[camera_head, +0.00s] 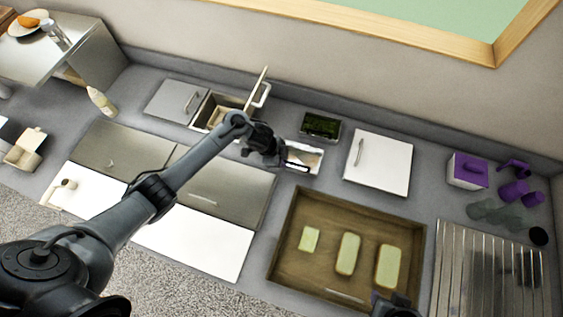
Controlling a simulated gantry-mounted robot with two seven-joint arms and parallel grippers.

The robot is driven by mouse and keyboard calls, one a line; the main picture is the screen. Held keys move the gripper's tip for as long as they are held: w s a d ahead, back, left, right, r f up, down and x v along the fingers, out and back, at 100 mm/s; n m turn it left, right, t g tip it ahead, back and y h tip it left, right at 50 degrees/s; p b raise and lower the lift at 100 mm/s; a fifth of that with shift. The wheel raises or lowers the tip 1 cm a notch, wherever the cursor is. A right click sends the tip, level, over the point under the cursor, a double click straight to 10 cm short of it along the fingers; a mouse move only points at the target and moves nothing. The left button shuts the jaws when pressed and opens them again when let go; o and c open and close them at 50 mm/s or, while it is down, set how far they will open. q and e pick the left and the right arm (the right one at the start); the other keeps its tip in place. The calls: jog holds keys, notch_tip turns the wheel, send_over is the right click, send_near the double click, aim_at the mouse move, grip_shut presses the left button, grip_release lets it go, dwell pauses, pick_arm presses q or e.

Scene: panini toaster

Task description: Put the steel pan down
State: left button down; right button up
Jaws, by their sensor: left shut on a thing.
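My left gripper (294,163) reaches in from the left over the middle of the counter. It is shut on the near-left edge of a small, pale, steel-looking rectangular pan (314,156). The gripper hides part of the pan. I cannot tell whether the pan touches the counter or is held just above it. My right gripper (396,306) shows only in part at the bottom edge, close to the front right corner of the brown tray; its fingers are not clear.
A brown tray (286,256) with three pale green blocks lies at front centre. An open compartment (205,107) with a raised lid (257,88) is behind my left arm. A dark-screened box (320,125) and white handled panel (390,163) stand behind. A ribbed steel surface (455,270) is at right.

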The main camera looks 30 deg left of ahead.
pick_arm(q)
jog(key=shift+f, duration=0.9)
jog(key=shift+f, duration=0.15)
jog(key=c, duration=1.1)
grip_release()
